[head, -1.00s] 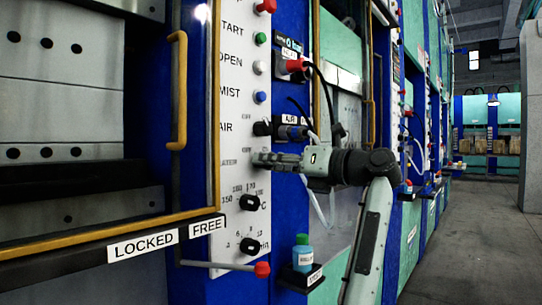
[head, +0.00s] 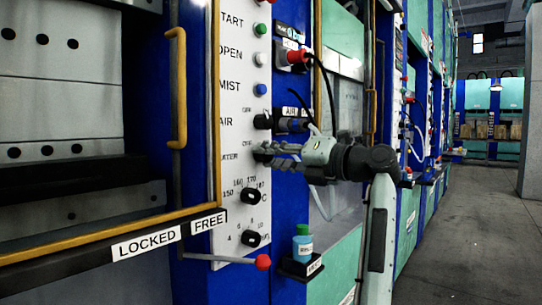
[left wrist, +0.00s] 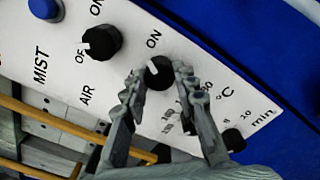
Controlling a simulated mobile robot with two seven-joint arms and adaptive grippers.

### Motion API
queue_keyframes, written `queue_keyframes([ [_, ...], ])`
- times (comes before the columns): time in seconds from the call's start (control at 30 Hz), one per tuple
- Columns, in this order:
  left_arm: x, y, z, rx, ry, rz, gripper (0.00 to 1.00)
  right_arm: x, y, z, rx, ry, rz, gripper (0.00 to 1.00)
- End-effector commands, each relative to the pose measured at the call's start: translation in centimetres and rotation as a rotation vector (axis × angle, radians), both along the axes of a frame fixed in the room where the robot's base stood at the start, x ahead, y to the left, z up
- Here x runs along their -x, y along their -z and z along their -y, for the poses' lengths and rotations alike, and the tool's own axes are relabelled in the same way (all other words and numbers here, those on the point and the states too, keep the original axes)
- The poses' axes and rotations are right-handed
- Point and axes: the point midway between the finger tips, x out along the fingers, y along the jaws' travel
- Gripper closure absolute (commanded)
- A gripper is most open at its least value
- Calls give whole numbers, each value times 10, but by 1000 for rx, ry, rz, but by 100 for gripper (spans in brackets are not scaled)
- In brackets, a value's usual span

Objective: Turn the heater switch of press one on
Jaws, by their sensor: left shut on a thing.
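Press one's white control panel (head: 230,130) stands at the left in the head view. Its heater switch is a black knob (left wrist: 158,73) below the AIR knob, with an ON label beside it. In the left wrist view, a pale mark shows on the knob's upper-left side; its exact setting is hard to read. My left gripper (head: 264,152) reaches the panel from the right at the heater row. In the left wrist view, its two fingers (left wrist: 156,78) are shut on the heater switch, one on each side. The fingers largely hide the knob in the head view. My right gripper is not in view.
The AIR knob (head: 263,121) and blue MIST button (head: 260,90) are just above. Temperature (head: 250,196) and timer knobs (head: 250,239) are below. A red-tipped lever (head: 263,262) and a bottle (head: 302,243) sit lower. The aisle floor (head: 450,240) is clear.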

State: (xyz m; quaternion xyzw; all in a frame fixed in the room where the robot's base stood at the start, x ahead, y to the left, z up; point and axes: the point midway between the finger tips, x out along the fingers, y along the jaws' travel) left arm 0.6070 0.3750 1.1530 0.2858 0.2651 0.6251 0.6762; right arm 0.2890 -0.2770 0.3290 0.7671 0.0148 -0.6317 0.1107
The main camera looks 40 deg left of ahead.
Motion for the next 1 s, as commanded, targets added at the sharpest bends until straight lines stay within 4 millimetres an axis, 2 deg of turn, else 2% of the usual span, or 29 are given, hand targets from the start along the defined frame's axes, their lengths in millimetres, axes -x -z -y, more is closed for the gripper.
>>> queue_keyframes([
  [0.2, 0, 1, 1, 1, 1, -2, 100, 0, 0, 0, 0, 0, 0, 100],
  [0.23, 0, 1, 1, 1, 1, -2, 71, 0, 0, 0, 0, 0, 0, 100],
  [0.4, 0, 0, 0, -1, 1, -1, 51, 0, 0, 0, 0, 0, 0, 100],
  [0.77, 0, 0, 6, -1, 2, 0, 51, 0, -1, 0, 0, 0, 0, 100],
  [0.87, 0, 0, 19, 0, 6, 0, 51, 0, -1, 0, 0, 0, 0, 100],
  [1.0, 2, 0, 47, -1, 5, -1, 51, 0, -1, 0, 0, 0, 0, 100],
])
